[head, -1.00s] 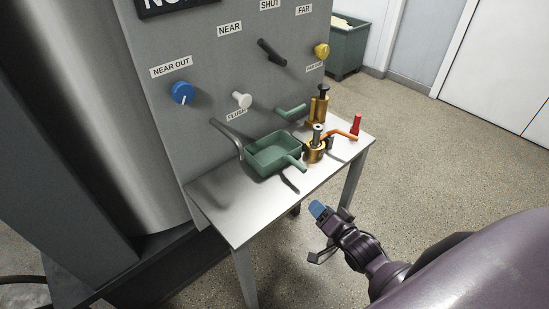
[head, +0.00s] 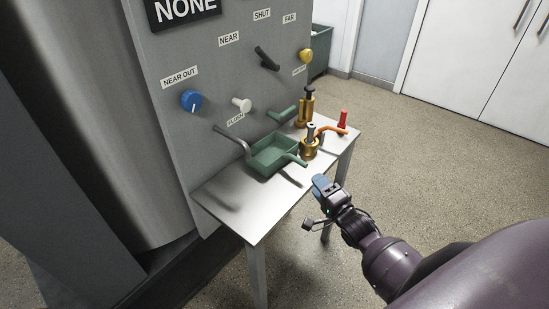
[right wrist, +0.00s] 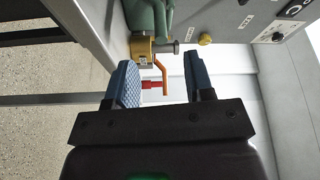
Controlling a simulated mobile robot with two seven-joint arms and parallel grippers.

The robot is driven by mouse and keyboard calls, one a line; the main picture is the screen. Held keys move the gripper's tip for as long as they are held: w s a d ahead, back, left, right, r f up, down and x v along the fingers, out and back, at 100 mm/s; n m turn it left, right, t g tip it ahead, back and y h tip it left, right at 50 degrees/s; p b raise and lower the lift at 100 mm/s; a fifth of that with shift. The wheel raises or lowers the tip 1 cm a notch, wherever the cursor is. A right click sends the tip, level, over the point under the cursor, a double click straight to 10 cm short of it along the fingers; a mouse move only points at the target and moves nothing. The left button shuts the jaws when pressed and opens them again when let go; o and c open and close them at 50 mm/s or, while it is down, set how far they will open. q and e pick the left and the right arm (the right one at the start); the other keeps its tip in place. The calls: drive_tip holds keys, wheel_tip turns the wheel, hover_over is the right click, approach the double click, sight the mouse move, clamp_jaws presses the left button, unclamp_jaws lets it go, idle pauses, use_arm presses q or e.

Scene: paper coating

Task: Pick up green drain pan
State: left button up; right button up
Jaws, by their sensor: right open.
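The green drain pan (head: 270,157) sits on the small metal table against the grey panel, with its handle (head: 294,159) pointing to the right and toward the table's front edge. My right gripper (head: 318,184) is apart from the pan, just off the table's front right side. In the right wrist view, its two blue fingers (right wrist: 161,84) are spread and nothing is between them at the tips. A green part (right wrist: 148,17) shows at the top of that view; I cannot tell whether it is the pan. My left gripper is not in view.
Brass fittings (head: 309,147), one with an orange lever (head: 333,129), stand beside the pan. A red-handled item (head: 342,119) stands at the table's far corner. A bent grey pipe (head: 232,139) reaches over the pan's left side. The table's near left end (head: 232,208) is bare.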

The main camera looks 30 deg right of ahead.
sight(300, 161)
drive_tip(key=shift+w+r+b, duration=0.15)
drive_tip(key=shift+w, duration=2.6)
drive_tip(key=shift+w+r+b, duration=0.15)
drive_tip(key=shift+w, duration=2.55)
drive_tip(key=shift+c, duration=0.2)
clamp_jaws()
